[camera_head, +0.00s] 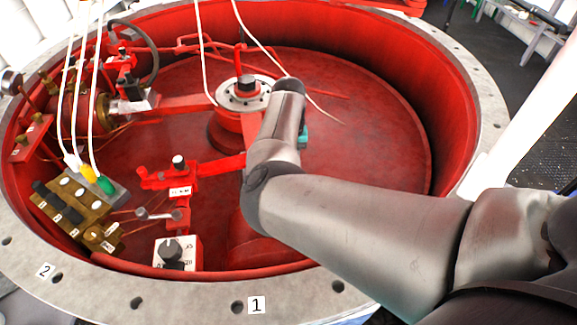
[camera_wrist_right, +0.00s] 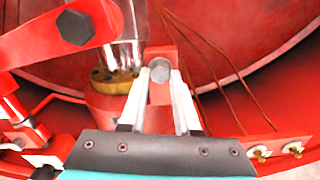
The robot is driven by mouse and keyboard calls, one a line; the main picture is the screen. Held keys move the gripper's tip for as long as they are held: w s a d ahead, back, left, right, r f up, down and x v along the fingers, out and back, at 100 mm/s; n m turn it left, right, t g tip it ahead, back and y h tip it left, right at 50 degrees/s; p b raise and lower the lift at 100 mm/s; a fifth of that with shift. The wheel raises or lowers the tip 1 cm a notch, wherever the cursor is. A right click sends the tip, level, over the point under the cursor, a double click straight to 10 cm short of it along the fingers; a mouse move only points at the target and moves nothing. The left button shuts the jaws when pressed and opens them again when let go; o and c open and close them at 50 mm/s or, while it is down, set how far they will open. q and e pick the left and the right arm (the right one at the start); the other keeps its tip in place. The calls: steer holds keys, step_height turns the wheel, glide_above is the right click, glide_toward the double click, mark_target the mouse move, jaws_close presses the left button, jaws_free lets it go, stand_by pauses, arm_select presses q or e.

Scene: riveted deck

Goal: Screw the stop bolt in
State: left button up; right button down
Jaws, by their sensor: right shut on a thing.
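In the right wrist view, the two pale fingers of my right gripper (camera_wrist_right: 160,78) are shut on a round grey bolt head, which I take to be the stop bolt (camera_wrist_right: 160,69). The bolt is in front of a red bracket (camera_wrist_right: 160,94); I cannot tell how deep its shank sits, as it is hidden. In the head view my right arm reaches into the red round well and hides the fingers and the bolt. My left gripper is in neither view.
The head view shows a flanged hub (camera_head: 246,94), a brass valve block (camera_head: 75,215) and a dial box (camera_head: 177,253). The well floor at right is clear.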

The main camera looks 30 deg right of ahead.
steer(key=c, duration=1)
jaws_free()
steer(key=shift+w+d+r, duration=0.15)
steer(key=shift+w+r, duration=0.05)
steer(key=shift+r, duration=0.15)
steer(key=o, duration=0.4)
steer(key=shift+s+f, duration=0.1)
steer(key=shift+f, duration=0.05)
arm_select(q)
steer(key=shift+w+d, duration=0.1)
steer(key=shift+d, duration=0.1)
arm_select(e)
steer(key=shift+r, duration=0.35)
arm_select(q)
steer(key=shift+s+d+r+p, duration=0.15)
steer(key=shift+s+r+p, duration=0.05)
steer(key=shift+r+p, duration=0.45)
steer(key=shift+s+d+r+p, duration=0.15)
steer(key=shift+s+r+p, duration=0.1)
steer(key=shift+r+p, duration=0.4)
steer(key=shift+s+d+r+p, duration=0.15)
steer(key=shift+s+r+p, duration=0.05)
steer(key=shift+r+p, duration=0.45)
arm_select(e)
steer(key=shift+r, duration=7.3)
